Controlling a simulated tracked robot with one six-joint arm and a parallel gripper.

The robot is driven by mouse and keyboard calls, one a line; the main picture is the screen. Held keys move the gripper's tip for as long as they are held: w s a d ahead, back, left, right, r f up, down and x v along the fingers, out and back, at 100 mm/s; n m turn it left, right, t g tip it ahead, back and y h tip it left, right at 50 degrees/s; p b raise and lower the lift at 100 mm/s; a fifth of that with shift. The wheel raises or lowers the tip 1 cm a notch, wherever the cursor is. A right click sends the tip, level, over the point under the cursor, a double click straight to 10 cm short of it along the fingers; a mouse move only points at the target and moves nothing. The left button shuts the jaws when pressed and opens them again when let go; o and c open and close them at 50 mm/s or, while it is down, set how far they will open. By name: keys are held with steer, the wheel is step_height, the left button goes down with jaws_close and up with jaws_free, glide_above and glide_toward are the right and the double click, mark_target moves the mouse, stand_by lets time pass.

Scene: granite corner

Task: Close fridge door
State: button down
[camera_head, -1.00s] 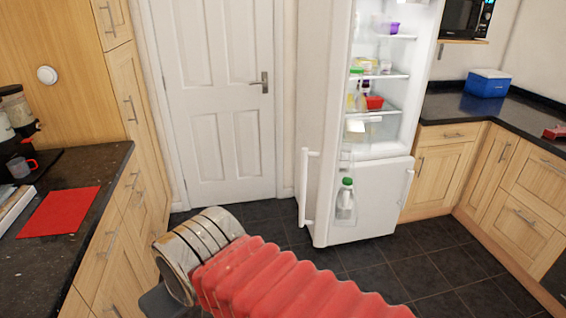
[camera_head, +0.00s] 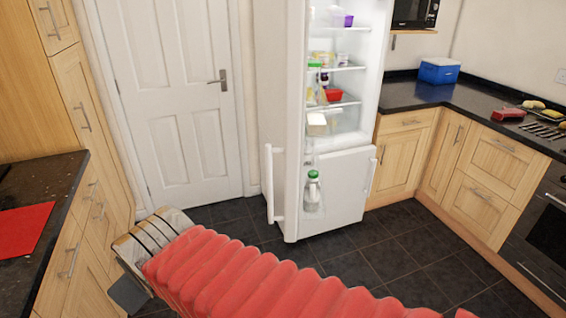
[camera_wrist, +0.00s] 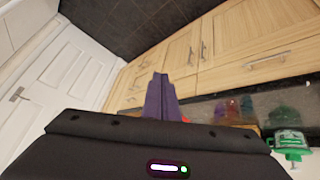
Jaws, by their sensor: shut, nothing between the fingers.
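The fridge (camera_head: 340,185) stands open in the middle of the head view, with its lit shelves showing. Its door (camera_head: 285,110) appears as a tall, narrow white panel swung out on the left side, with a long vertical handle (camera_head: 270,185) low on it. A green-capped bottle (camera_head: 312,192) stands low beside the door's inner side. My gripper's dark purple fingers (camera_wrist: 160,98) show together and empty in the wrist view, away from the fridge, which is not clearly seen there. In the head view my red-sleeved arm crosses the foreground, and the fingers cannot be made out.
A white room door (camera_head: 165,100) stands shut left of the fridge. Wooden cabinets with a dark counter (camera_head: 420,95) run along the right, with a blue cooler box (camera_head: 439,71) on top. Another counter (camera_head: 60,190) is at left. Dark tiled floor (camera_head: 370,255) lies clear before the fridge.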

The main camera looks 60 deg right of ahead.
steer(key=w+d+n+t+h, duration=0.2)
steer(key=w+d+h, duration=0.1)
steer(key=d, duration=0.9)
steer(key=w+d+n+t+h, duration=0.1)
steer(key=w+d+n+h, duration=0.2)
steer(key=d, duration=0.9)
steer(key=s+d+n+t+h, duration=0.1)
steer(key=s+d, duration=0.3)
steer(key=d, duration=0.4)
steer(key=s+d+n+t+h, duration=0.2)
steer(key=s+d+n+h, duration=0.1)
steer(key=s+d, duration=0.2)
steer(key=d, duration=0.2)
steer(key=shift+d+f+t, duration=0.3)
steer(key=shift+d+f, duration=0.1)
steer(key=shift+w+a, duration=0.1)
steer(key=shift+w, duration=0.1)
